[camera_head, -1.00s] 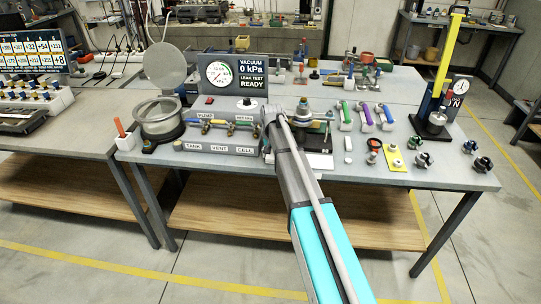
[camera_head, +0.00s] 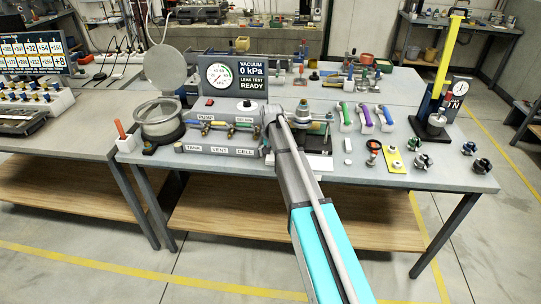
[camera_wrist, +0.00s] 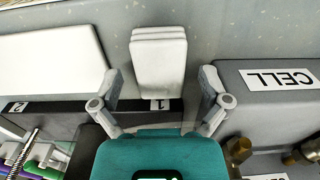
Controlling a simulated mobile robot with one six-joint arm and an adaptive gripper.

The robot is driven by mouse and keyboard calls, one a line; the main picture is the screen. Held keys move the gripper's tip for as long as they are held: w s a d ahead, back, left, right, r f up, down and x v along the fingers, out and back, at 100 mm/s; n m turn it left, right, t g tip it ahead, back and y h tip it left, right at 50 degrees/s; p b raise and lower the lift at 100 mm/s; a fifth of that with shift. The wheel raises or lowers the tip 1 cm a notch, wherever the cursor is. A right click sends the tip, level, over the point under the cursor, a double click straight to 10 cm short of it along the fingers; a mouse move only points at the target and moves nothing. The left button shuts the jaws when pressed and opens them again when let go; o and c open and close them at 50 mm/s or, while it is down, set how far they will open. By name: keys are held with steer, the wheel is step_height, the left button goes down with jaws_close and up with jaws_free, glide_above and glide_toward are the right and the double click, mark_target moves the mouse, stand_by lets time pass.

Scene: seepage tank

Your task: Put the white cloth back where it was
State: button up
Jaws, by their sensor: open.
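The white cloth (camera_wrist: 158,62) shows in the wrist view as a small folded stack with several layers at its top edge. It lies on the grey bench top, its lower end close to a dark base with a label marked 1 (camera_wrist: 161,105). My gripper (camera_wrist: 160,80) is open, with one finger on each side of the cloth and a visible gap on both sides. The fingers do not hold it. In the head view my arm hides the cloth and the fingertips.
In the wrist view a white plate (camera_wrist: 50,62) lies left of the cloth, and the grey CELL panel (camera_wrist: 280,78) stands close on the right. In the head view, the vacuum gauge box (camera_head: 235,75), a glass-walled vessel (camera_head: 158,120) and coloured-handled tools (camera_head: 365,115) share the bench.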

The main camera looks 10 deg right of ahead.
mark_target(272, 156)
step_height(272, 156, up, 11)
steer(key=p, duration=1.1)
steer(key=shift+r, duration=0.2)
stand_by(0.5)
steer(key=s+n, duration=0.3)
steer(key=s, duration=2.6)
steer(key=shift+a+n, duration=0.15)
steer(key=shift+n, duration=0.15)
